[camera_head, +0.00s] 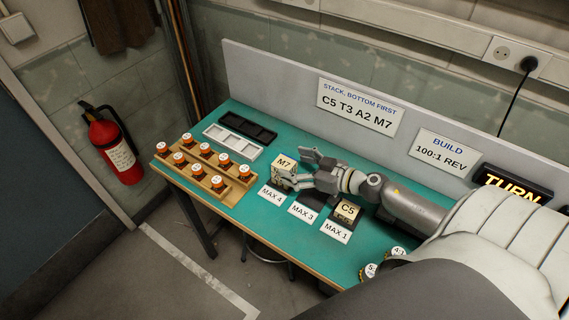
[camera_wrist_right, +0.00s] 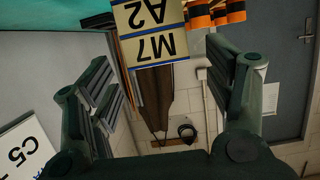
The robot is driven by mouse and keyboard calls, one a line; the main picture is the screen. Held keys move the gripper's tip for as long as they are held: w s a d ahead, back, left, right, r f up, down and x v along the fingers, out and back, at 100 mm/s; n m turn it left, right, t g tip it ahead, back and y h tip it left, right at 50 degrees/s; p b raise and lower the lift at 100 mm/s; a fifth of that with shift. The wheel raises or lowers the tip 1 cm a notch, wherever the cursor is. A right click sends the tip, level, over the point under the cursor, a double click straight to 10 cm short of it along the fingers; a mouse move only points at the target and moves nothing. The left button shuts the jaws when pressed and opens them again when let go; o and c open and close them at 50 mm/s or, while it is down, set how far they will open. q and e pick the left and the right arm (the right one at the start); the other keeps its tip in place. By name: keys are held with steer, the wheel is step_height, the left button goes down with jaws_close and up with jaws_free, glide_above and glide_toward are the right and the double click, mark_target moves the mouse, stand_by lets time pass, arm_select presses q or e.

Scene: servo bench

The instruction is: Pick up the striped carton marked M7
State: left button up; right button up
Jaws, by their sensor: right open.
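The carton marked M7 (camera_head: 285,163) is cream and stands on top of a stack above the MAX 4 label on the green bench. In the right wrist view the M7 carton (camera_wrist_right: 150,50) appears upside down at the top centre, with the A2 carton (camera_wrist_right: 142,14) adjoining it, below it in the stack. My right gripper (camera_head: 299,170) is open, just right of the M7 carton, its fingers pointing toward it. In the right wrist view the open fingers (camera_wrist_right: 168,88) are spread to either side with nothing held between them. My left gripper is not in view.
The C5 carton (camera_head: 348,209) stands behind the MAX 1 label (camera_head: 336,232). A wooden rack (camera_head: 241,187) of orange-banded pieces and a white tray (camera_head: 232,141) lie to the left. The back panel (camera_head: 290,90) bears a sign (camera_head: 357,107) reading C5 T3 A2 M7.

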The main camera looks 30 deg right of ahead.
steer(key=shift+x, duration=1.15)
steer(key=c, duration=1.1)
